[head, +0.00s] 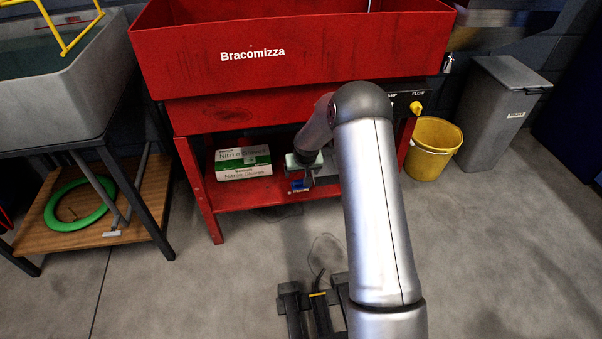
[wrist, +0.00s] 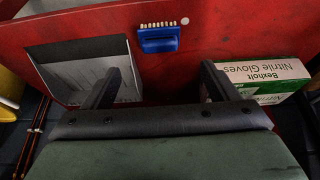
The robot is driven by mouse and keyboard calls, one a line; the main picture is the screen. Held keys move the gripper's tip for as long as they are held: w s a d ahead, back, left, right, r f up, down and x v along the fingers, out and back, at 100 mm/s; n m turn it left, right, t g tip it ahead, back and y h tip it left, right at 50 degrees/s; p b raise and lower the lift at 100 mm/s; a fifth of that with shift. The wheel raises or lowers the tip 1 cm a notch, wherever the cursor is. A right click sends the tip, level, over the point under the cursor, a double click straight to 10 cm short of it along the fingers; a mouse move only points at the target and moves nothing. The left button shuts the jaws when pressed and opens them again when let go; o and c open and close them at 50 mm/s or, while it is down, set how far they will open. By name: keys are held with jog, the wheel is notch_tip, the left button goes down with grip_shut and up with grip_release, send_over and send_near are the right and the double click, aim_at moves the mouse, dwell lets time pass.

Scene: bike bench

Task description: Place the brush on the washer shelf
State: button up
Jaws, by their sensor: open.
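The brush has a blue body and pale bristles. It lies on the red lower washer shelf, close to its front edge, in the head view (head: 298,185). In the wrist view the brush (wrist: 158,40) lies on the red shelf surface (wrist: 195,55), beyond the fingertips and between their lines. My gripper (wrist: 160,80) is open and empty, with a finger on each side and a clear gap to the brush. In the head view my gripper (head: 307,180) is at the shelf front, just beside the brush and partly hidden by my arm.
A nitrile glove box (head: 243,163) stands on the shelf left of the brush; it also shows in the wrist view (wrist: 265,78). A dark-edged grey object (wrist: 85,72) is on the other side. The red washer basin (head: 300,60) overhangs the shelf. A yellow bucket (head: 433,148) stands right.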

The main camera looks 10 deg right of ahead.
jog(key=s+a+r+g, duration=0.2)
jog(key=s+r+g, duration=0.1)
jog(key=s+r, duration=1.6)
jog(key=s+a+r+g, duration=0.1)
jog(key=s, duration=1.1)
jog(key=s+a+r+n+g, duration=0.1)
jog(key=s+r, duration=0.1)
jog(key=s, duration=1)
jog(key=shift+a, duration=0.2)
